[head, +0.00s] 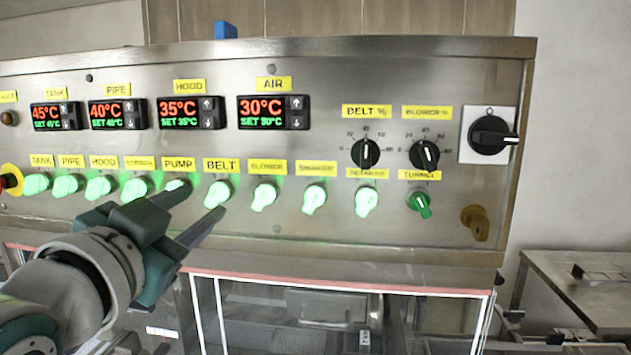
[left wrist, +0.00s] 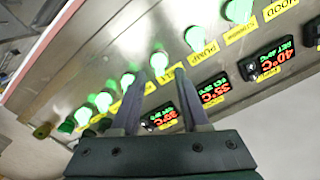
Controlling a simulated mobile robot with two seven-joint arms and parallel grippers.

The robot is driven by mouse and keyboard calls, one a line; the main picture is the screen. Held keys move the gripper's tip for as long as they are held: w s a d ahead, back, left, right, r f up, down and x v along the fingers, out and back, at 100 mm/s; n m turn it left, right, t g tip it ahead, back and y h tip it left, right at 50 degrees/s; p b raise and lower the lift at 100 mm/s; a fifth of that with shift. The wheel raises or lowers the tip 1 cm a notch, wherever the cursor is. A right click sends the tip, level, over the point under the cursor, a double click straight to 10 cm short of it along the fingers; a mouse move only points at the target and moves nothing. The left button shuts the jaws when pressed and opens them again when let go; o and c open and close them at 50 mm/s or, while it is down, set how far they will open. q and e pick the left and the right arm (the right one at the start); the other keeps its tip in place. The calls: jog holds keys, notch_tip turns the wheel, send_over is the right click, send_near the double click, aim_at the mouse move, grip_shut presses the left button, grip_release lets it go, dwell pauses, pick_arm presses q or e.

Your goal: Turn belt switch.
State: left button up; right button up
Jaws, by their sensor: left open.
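The belt switch (head: 217,192) is a green, glowing knob under the yellow BELT label (head: 221,165) on the steel panel. Its handle looks tilted. My left gripper (head: 206,200) is open, its two fingers pointing at the panel just by the belt switch. In the left wrist view the belt switch (left wrist: 159,62) shows between the fingertips of my left gripper (left wrist: 160,73), with a finger on either side. Contact with the knob cannot be told. My right gripper is not in view.
The lit pump switch (head: 177,189) is close on the left and the blower switch (head: 264,195) on the right. Temperature displays (head: 273,112) sit above. The tunnel switch (head: 419,203) is darker. A red-edged ledge (head: 340,283) runs below the panel.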

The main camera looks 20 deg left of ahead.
aim_at(212, 197)
pick_arm(q)
jog(key=shift+p+x, duration=0.45)
jog(key=shift+x, duration=1.4)
jog(key=shift+c, duration=0.2)
grip_shut()
